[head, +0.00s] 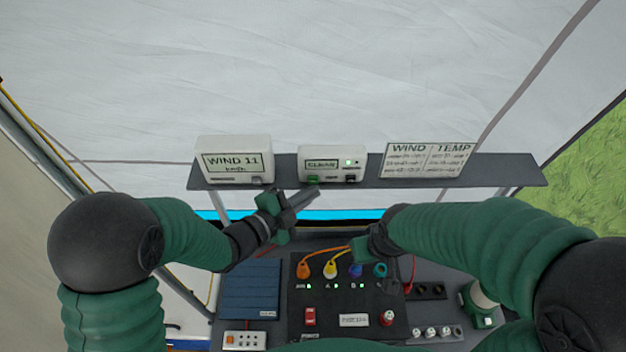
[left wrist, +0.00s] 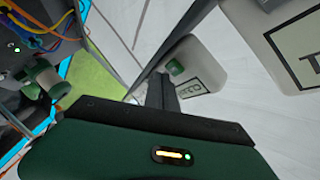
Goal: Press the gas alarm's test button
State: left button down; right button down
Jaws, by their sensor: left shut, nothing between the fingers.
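The gas alarm (head: 333,163) seems to be the small white box in the middle of the shelf, with a short display word, a lit green light, a green button (head: 313,180) at its lower left and a dark one (head: 350,178) at its lower right. My left gripper (head: 309,196) is shut and empty, its tips just below and in front of the green button. In the left wrist view the fingers (left wrist: 161,92) point at the box, close to its green button (left wrist: 175,67); I cannot tell if they touch. My right gripper (head: 366,248) is lower, its fingers unclear.
A wind display (head: 235,160) and a wind and temperature card (head: 428,160) stand either side on the grey shelf (head: 500,170). Below is a dark panel (head: 340,300) with coloured plugs, cables and a red switch (head: 310,317). A green-and-white canister (head: 480,300) stands at the right.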

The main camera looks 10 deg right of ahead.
pick_arm(q)
jog(key=shift+w, duration=0.25)
jog(key=shift+w+d, duration=0.1)
jog(key=shift+w, duration=0.35)
dwell(0.8)
jog(key=shift+s, duration=0.1)
jog(key=shift+s+b, duration=0.45)
jog(key=shift+s, duration=0.35)
jog(key=s, duration=0.2)
jog(key=s+a+b, duration=0.1)
jog(key=s, duration=0.1)
jog(key=shift+s+a, duration=0.15)
jog(key=shift+s, duration=0.25)
dwell(0.5)
